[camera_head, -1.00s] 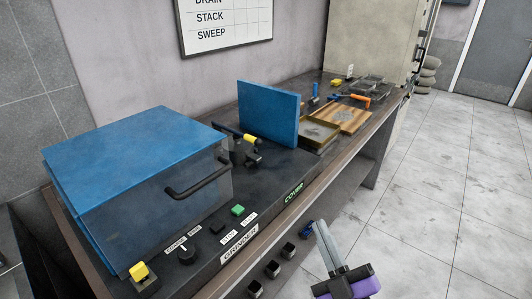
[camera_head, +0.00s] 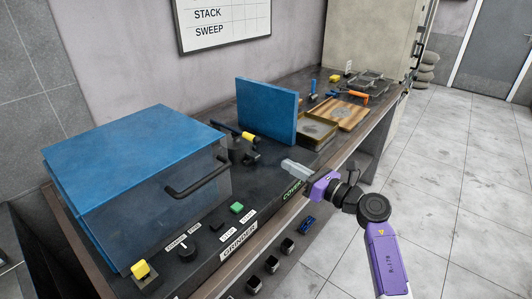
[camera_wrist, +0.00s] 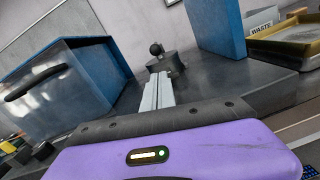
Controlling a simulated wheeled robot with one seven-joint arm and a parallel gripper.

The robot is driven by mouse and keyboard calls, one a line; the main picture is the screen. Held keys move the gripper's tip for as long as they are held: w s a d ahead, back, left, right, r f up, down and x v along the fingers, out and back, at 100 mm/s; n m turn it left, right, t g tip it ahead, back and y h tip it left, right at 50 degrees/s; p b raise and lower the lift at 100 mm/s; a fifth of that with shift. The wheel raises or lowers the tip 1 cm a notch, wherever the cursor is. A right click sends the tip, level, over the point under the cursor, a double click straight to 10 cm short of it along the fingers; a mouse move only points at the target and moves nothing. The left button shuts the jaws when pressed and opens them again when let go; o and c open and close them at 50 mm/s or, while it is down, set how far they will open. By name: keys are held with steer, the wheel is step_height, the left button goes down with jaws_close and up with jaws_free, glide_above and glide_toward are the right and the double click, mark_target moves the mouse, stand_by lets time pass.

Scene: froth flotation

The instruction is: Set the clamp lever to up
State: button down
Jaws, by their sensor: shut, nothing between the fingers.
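The clamp lever (camera_head: 232,129) is a black bar with a yellow piece at its right end, lying near level above a dark clamp base (camera_head: 243,153). It sits on the bench between the blue-lidded grinder box and an upright blue panel. In the wrist view the dark base (camera_wrist: 165,64) stands ahead of the fingers, with a round black knob (camera_wrist: 156,48) above it. The yellow piece cannot be made out there. My gripper (camera_head: 290,165) is shut and empty, above the bench's front edge, right of the clamp and apart from it. Its grey fingers (camera_wrist: 157,90) point towards the clamp.
The grinder box (camera_head: 140,165) with a black handle is at left. The blue panel (camera_head: 266,110) stands behind the fingers. A yellow button (camera_head: 141,269), a dark knob (camera_head: 187,248) and a green button (camera_head: 237,208) line the front. Trays (camera_head: 316,132) lie further right.

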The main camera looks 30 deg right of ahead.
steer(key=x, duration=1)
steer(key=shift+a+p, duration=0.1)
steer(key=shift+p, duration=0.3)
steer(key=shift+r, duration=0.1)
